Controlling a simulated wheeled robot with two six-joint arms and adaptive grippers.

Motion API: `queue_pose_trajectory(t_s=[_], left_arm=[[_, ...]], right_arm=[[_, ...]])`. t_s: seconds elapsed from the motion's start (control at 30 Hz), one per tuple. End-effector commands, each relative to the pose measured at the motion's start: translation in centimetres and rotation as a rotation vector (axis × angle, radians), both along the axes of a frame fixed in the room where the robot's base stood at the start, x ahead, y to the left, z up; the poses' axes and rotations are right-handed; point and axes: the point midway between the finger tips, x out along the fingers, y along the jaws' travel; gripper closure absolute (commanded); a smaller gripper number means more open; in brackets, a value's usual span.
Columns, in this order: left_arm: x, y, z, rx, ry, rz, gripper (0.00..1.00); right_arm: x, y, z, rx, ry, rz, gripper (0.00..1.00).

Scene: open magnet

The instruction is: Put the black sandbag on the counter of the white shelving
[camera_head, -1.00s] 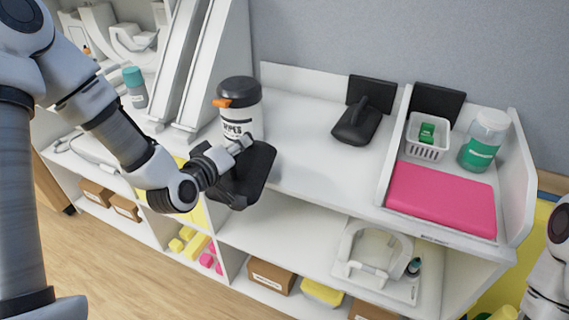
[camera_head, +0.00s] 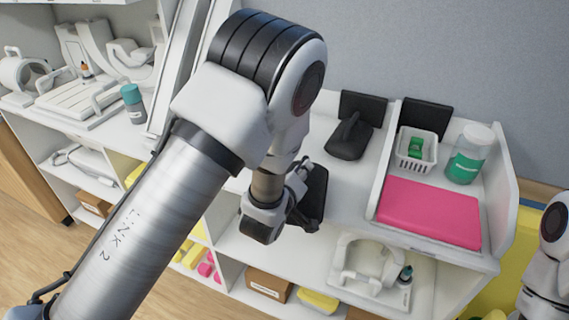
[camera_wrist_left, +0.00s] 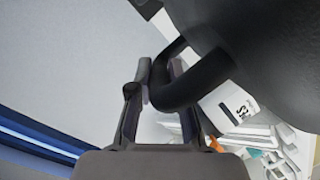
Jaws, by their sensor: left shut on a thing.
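My left gripper (camera_head: 298,182) is shut on the handle of a black sandbag (camera_head: 316,202). The bag hangs at the front edge of the counter (camera_head: 342,190) of the white shelving. I cannot tell whether it touches the counter. My left arm hides part of the bag. In the left wrist view the fingers (camera_wrist_left: 165,78) close around the black loop handle, and the bag's dark body (camera_wrist_left: 275,60) fills the upper right. A second, similar black sandbag (camera_head: 349,137) lies on the counter farther back. My right gripper is out of view.
Right of the counter, a partitioned section holds a pink pad (camera_head: 430,211), a white basket (camera_head: 416,149) and a green-labelled jar (camera_head: 469,153). Boxes and a white device (camera_head: 372,262) sit on the shelf below.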

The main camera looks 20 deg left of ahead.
Motion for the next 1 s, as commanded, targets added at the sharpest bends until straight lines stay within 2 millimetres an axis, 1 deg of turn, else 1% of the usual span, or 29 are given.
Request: queue_pose_trajectory(t_s=[0.03, 0.2, 0.3, 0.7, 0.73, 0.77, 0.8, 1.0], left_arm=[[0.3, -0.6, 0.4, 0.001, -0.008, -0.004, 1.00], [0.2, -0.4, -2.0, -0.003, -0.003, 0.001, 1.00], [0.2, -0.4, -3.0, -0.002, -0.005, 0.000, 1.00], [0.2, -0.4, -3.7, 0.000, -0.007, -0.001, 1.00], [0.1, -0.4, -3.9, 0.000, -0.001, -0.001, 0.75], [0.1, -0.4, -3.9, 0.000, -0.001, -0.001, 0.64], [0.1, -0.4, -3.9, 0.000, -0.001, -0.001, 0.57], [0.1, -0.4, -3.8, 0.000, 0.001, -0.001, 0.57]], right_arm=[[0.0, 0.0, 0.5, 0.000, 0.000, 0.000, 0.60], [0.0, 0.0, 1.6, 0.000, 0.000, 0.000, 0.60], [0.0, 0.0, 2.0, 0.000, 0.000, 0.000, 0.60], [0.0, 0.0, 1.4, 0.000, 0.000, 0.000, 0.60], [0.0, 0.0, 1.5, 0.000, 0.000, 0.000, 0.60], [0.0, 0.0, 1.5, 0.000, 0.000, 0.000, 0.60], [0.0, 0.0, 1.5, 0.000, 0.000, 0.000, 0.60], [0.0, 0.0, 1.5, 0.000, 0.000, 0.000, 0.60]])
